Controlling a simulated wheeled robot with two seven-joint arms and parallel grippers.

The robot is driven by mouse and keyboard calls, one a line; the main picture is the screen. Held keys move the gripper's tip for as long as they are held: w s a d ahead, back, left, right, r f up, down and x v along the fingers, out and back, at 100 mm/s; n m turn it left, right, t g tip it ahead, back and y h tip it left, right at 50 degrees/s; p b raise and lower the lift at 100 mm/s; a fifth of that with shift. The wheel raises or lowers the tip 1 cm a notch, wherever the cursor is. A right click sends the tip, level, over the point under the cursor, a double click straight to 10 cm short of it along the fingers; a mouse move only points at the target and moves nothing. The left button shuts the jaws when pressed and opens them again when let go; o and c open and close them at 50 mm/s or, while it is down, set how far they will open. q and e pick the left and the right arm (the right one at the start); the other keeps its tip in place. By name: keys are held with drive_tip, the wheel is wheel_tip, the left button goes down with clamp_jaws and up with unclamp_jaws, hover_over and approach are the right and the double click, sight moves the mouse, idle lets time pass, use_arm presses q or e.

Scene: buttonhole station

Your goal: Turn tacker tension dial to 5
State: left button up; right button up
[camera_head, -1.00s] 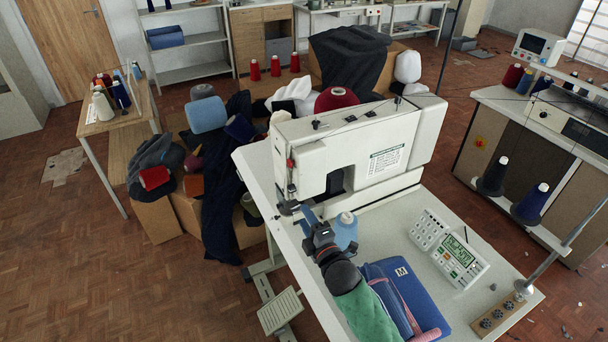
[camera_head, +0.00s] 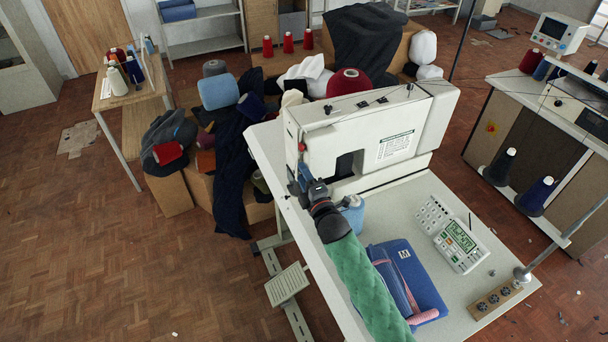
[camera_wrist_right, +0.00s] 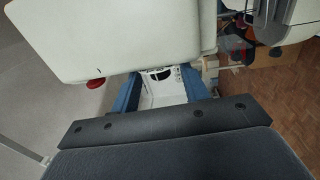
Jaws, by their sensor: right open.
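The white tacker (camera_head: 355,135) stands on a pale table (camera_head: 390,215). A small red part (camera_head: 301,147) shows on its left end. My right gripper (camera_head: 303,180) is at that end, just below the red part, with its arm coming from the front. In the right wrist view, its two blue fingers (camera_wrist_right: 161,88) are apart, with a white surface and a small dark round part (camera_wrist_right: 159,74) seen beyond the gap. I cannot tell whether that part is the tension dial, and no dial number is readable. My left gripper is out of view.
A light blue thread cone (camera_head: 352,212) stands close to my right wrist. A blue folded cloth or case (camera_head: 415,275) lies beside my forearm.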

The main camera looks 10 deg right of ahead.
clamp_jaws()
drive_tip(key=shift+w+r+g+h+p, duration=0.1)
drive_tip(key=shift+r+g+h+p, duration=0.2)
drive_tip(key=shift+g+p, duration=0.6)
drive_tip(key=shift+r+g+h+p, duration=0.2)
drive_tip(key=shift+g+h+p, duration=0.3)
drive_tip(key=shift+g, duration=0.6)
unclamp_jaws()
drive_tip(key=shift+f, duration=0.1)
